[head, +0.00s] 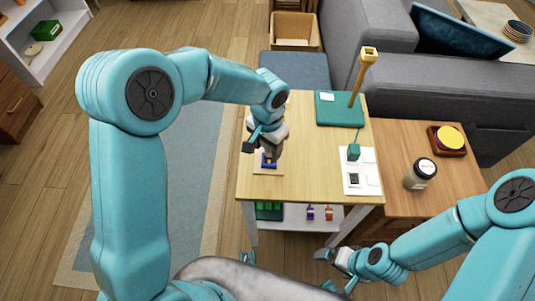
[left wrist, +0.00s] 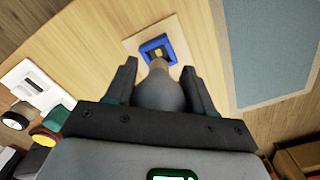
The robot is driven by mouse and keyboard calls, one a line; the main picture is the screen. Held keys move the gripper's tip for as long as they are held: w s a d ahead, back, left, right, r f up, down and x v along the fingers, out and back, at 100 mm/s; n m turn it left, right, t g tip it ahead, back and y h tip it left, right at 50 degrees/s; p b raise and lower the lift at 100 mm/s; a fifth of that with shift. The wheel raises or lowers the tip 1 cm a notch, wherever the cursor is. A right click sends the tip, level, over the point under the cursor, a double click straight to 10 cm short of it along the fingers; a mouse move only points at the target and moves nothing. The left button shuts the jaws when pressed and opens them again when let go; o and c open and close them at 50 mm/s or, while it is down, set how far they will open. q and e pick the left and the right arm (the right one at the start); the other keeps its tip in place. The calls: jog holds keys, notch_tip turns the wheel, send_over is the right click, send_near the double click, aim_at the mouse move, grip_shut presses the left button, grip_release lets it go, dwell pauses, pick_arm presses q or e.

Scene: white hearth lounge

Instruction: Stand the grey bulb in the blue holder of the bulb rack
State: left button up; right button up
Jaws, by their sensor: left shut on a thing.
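The grey bulb (left wrist: 160,92) is between the fingers of my left gripper (left wrist: 160,82), which is shut on it. Its narrow end points at the blue holder (left wrist: 153,44), a square blue frame with a yellowish middle on the pale board of the bulb rack (left wrist: 183,46). The bulb's end overlaps the holder's near edge in the left wrist view; I cannot tell whether they touch. In the head view my left gripper (head: 264,150) is right over the blue holder (head: 268,162), and the bulb is mostly hidden. My right gripper (head: 332,270) looks open and empty, low in front of the table.
The wooden table (head: 315,185) holds a green base with a yellow post (head: 362,75) and a white panel (head: 360,171). A jar (head: 421,174) and a yellow-topped thing (head: 449,138) stand on the side table. A lower shelf (head: 293,216) holds small coloured things. The table's middle is clear.

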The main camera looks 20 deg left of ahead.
aim_at(268, 155)
pick_arm(q)
notch_tip(268, 155, down, 4)
jog(key=shift+f, duration=0.1)
jog(key=shift+s+r, duration=0.1)
jog(key=shift+r, duration=0.1)
jog(key=shift+f+b, duration=0.2)
jog(key=shift+b, duration=0.15)
jog(key=o, duration=1)
jog(key=shift+o, duration=0.2)
jog(key=shift+r+p, duration=0.3)
notch_tip(268, 155, up, 12)
jog(key=shift+f+p, duration=0.1)
jog(key=shift+p, duration=0.5)
